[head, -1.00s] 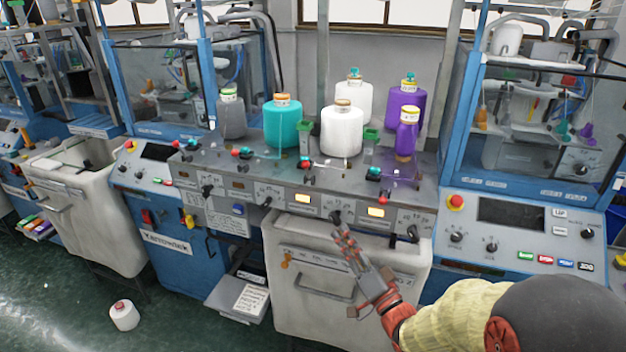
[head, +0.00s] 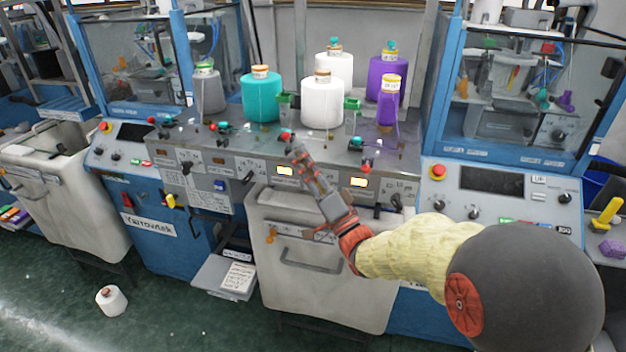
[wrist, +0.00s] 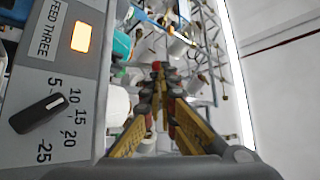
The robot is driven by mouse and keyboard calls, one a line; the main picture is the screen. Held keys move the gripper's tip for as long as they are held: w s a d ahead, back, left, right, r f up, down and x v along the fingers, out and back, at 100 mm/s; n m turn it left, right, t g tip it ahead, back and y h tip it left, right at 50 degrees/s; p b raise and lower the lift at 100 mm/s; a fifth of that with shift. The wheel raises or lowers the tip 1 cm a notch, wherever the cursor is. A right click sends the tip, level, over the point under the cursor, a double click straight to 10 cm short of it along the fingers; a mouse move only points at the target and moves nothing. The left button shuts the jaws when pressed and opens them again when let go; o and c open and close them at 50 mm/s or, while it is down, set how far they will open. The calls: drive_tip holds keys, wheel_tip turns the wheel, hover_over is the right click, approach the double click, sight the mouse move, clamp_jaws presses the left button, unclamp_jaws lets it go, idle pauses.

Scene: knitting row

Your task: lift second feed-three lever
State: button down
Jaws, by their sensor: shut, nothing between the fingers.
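My gripper (head: 294,148) is shut and empty, raised in front of the machine's control ledge. Its tip is at the red-tipped lever (head: 286,135) in the head view and partly covers it; I cannot tell whether they touch. Another lever (head: 365,169) with a red tip stands further right. In the wrist view the fingers (wrist: 160,76) come together in the middle, with bobbins and rods beyond. A FEED THREE label (wrist: 42,28) is at the left, beside a lit orange window (wrist: 81,37) and a black knob (wrist: 38,113). I cannot tell which lever is the second feed-three one.
Teal (head: 261,98), white (head: 322,100) and purple (head: 388,104) yarn cones stand close behind the levers. More levers (head: 218,127) line the ledge to the left. A pale bin (head: 340,285) stands below my forearm. A white cone (head: 111,300) lies on the floor.

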sight(287, 137)
drive_tip(key=shift+b+x, duration=0.3)
drive_tip(key=shift+x, duration=1.3)
drive_tip(key=shift+r, duration=0.1)
drive_tip(key=m+h+p, duration=0.1)
drive_tip(key=p, duration=0.1)
drive_tip(key=w+r+m+h+p, duration=0.1)
drive_tip(key=m+p, duration=0.1)
drive_tip(key=shift+d+g+h, duration=0.2)
drive_tip(key=shift+g+h, duration=0.1)
drive_tip(key=shift+f, duration=0.1)
